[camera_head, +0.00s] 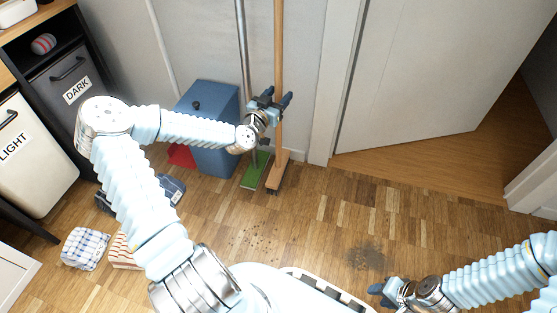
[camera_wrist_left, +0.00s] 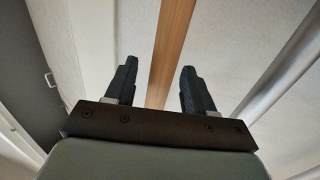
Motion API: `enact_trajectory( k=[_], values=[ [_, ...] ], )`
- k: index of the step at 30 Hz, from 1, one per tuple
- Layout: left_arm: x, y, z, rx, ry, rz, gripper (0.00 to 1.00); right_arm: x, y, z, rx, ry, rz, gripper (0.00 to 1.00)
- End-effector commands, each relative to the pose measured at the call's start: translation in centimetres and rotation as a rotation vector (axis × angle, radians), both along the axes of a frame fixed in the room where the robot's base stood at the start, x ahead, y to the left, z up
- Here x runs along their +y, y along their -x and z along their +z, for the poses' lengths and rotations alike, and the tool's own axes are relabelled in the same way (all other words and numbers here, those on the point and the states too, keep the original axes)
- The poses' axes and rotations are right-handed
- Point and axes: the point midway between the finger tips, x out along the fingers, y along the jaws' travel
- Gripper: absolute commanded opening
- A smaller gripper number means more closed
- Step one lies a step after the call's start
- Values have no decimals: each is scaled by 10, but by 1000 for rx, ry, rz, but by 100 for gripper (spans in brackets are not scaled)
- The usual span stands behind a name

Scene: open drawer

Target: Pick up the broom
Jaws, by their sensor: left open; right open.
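The broom (camera_head: 279,60) stands upright against the wall in the head view, a long wooden handle with a wooden head (camera_head: 277,172) on the floor. My left gripper (camera_head: 276,98) is open at the handle's lower half. In the left wrist view the broom handle (camera_wrist_left: 172,50) runs between the two open fingers (camera_wrist_left: 158,85) with a gap on both sides. My right gripper (camera_head: 383,290) is open and empty, low at the bottom right of the head view, far from the broom.
A green-headed mop (camera_head: 256,170) with a metal pole stands just left of the broom. A blue bin (camera_head: 217,150) is behind my left forearm. Dirt (camera_head: 367,255) lies on the floor. Folded cloths (camera_head: 84,248) lie at left. A door (camera_head: 430,70) stands at right.

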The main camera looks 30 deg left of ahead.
Motion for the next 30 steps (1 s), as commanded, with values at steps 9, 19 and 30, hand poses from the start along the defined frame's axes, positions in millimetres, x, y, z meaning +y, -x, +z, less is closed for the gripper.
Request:
enact_trajectory(
  k=[9,19,30],
  values=[
    [1,-6,0,1,0,1,49,0,0,0,0,0,0,43],
    [1,-5,0,1,0,1,0,0,0,0,0,0,0,43],
    [0,-5,0,1,0,1,0,0,0,-1,0,0,0,43]
  ],
)
